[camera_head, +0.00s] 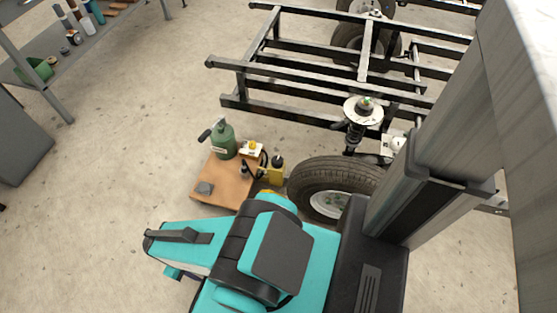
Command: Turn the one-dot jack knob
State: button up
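Several small knob-like parts show, but the dot marks are too small to read, so I cannot tell which is the one-dot jack knob. A white box with a yellow round top (251,148) sits at the back right of a brown board. A yellow block with a black top (276,172) stands just right of the board, beside the tyre. A white part with a pale round piece (394,145) sits by the spring strut. My teal and black arm fills the lower middle, in front of the board and wheel. My gripper is not visible.
A tyre (320,175) and spring strut (355,132) stand by a black frame (300,62). A grey bench (95,40) is upper left. Floor at left is clear.

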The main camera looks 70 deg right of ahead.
aim_at(277, 161)
jog(key=z, duration=0.7)
jog(key=k, duration=1.2)
jog(key=u, duration=0.6)
jog(key=i, duration=1)
jog(key=u, duration=0.05)
